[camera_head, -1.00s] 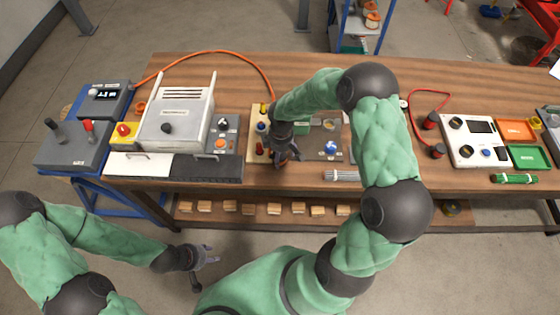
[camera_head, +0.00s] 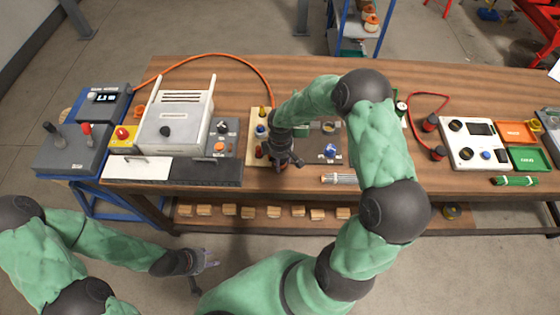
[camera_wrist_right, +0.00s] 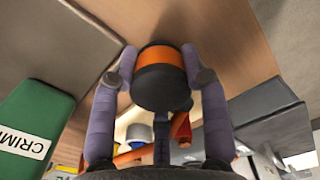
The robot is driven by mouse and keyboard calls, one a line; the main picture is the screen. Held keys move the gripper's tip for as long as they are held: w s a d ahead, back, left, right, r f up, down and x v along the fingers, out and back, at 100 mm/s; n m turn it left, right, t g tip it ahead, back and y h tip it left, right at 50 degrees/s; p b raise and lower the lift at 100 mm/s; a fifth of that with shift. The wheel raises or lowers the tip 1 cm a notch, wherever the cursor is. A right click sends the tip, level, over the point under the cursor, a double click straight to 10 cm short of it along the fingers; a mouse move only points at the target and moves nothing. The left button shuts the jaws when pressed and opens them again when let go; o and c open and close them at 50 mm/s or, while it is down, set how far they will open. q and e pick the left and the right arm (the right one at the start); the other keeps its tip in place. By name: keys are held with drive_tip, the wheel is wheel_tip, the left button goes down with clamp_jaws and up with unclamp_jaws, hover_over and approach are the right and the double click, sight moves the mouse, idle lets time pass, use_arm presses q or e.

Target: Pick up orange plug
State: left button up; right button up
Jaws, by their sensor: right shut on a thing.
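In the right wrist view, the orange plug (camera_wrist_right: 160,57) is a short round body with an orange band and a black end. It sits between the two fingers of my right gripper (camera_wrist_right: 160,78), which are shut on it. In the head view, my right gripper (camera_head: 284,160) is over the tan panel left of the middle of the bench, and the plug is not clearly visible there. An orange cable (camera_head: 215,53) arcs across the back of the bench toward this panel. My left gripper (camera_head: 208,258) hangs in front of the bench, away from the plug; its finger gap is unclear.
A white-grey machine (camera_head: 175,125) stands left of the panel. A green label block (camera_wrist_right: 30,120) shows close by in the wrist view. A white tester (camera_head: 478,140) and trays are at the right.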

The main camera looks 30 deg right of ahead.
drive_tip(key=shift+r, duration=0.7)
drive_tip(key=s+a+r+p, duration=0.3)
drive_tip(key=s+a+r, duration=0.5)
drive_tip(key=a+r, duration=0.3)
drive_tip(key=shift+s+r, duration=0.25)
drive_tip(key=shift+f, duration=0.1)
